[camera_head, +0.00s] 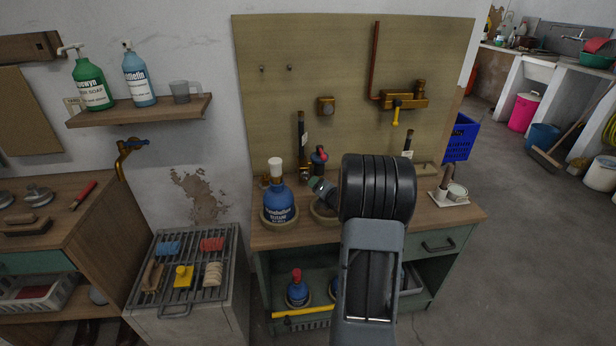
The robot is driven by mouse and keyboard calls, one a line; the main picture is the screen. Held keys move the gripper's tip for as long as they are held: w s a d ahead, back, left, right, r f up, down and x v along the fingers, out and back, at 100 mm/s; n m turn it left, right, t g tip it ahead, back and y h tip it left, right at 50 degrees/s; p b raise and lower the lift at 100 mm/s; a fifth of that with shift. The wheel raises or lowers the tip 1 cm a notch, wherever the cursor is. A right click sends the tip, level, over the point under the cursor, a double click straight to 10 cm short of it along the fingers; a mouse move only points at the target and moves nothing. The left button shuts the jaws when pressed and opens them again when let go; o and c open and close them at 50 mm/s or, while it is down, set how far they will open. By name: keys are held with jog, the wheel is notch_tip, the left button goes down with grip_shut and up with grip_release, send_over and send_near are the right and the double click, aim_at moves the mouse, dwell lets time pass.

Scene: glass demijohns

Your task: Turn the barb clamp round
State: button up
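I cannot tell for sure which thing is the barb clamp. On the upright board (290,45), a brass fitting with a yellow lever (396,112) is fixed at the right, below a copper pipe (375,60). A small square brass fitting (326,105) is fixed left of it. A blue bottle with a white cap (279,206) stands on the bench at the left. A thing with a red and black top (319,157) stands to its right. My arm crosses in front of the bench, and its big black joint hides part of the bench top. My gripper's fingers cannot be made out.
A white holder (450,197) is at the bench's right end. Blue bottles with red caps (297,288) stand on the lower shelf. A slatted rack (190,268) with brushes and sponges is at the left.

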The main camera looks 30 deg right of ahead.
aim_at(306, 177)
jog(key=x, duration=1.1)
jog(key=shift+w+f, duration=0.1)
jog(key=shift+w, duration=0.05)
jog(key=shift+c, duration=0.4)
jog(key=c, duration=0.9)
jog(key=shift+o, duration=0.2)
jog(key=shift+f+m+t+b, duration=0.3)
jog(key=shift+f+m+b, duration=0.1)
jog(key=shift+m+b, duration=0.65)
jog(key=shift+r+m+t+y+b, duration=0.2)
jog(key=shift+m+t+y+b, duration=0.4)
jog(key=shift+b, duration=0.45)
jog(key=shift+r, duration=0.15)
jog(key=o, duration=0.7)
jog(key=shift+d, duration=0.1)
jog(key=shift+o, duration=1.2)
